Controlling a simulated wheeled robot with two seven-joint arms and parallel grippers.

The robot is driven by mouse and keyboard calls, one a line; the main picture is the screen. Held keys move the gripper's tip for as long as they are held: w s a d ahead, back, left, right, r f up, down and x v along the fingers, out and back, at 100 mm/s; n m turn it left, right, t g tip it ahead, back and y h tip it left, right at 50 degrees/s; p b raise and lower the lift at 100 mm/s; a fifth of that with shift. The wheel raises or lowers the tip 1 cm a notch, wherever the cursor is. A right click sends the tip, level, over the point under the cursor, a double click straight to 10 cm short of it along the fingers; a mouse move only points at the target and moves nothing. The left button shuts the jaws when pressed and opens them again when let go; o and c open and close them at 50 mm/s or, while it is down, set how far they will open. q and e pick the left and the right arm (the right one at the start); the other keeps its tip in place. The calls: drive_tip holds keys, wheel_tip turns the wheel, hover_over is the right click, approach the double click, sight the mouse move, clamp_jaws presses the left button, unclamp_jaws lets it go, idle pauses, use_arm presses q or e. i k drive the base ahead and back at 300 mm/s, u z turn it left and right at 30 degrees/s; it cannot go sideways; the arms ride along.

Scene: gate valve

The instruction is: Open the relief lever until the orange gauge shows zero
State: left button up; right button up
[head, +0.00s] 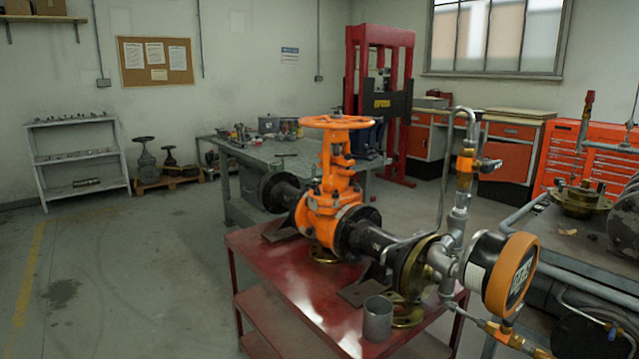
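The orange-rimmed gauge (526,262) is at the right end of the pipe assembly. Its dark face is turned to the right and seen at a steep slant, so I cannot read its value. A small valve with a short dark lever (490,165) is on the riser pipe above and left of the gauge. Another small fitting with orange parts (503,334) is on the thin line below the gauge. I cannot tell for sure which one is the relief lever. The orange gate valve (331,200) with its handwheel stands in the middle. Neither gripper is in view.
The assembly sits on a red cart (278,270). A grey metal cup (377,318) stands near its front edge. A cluttered workbench (585,232) is at the right, and a grey-green table (235,155) is behind. The floor at left is clear.

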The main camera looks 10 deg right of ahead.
sight(486, 168)
drive_tip(key=z, duration=0.65)
drive_tip(key=i, duration=1.25)
drive_tip(key=z, duration=0.35)
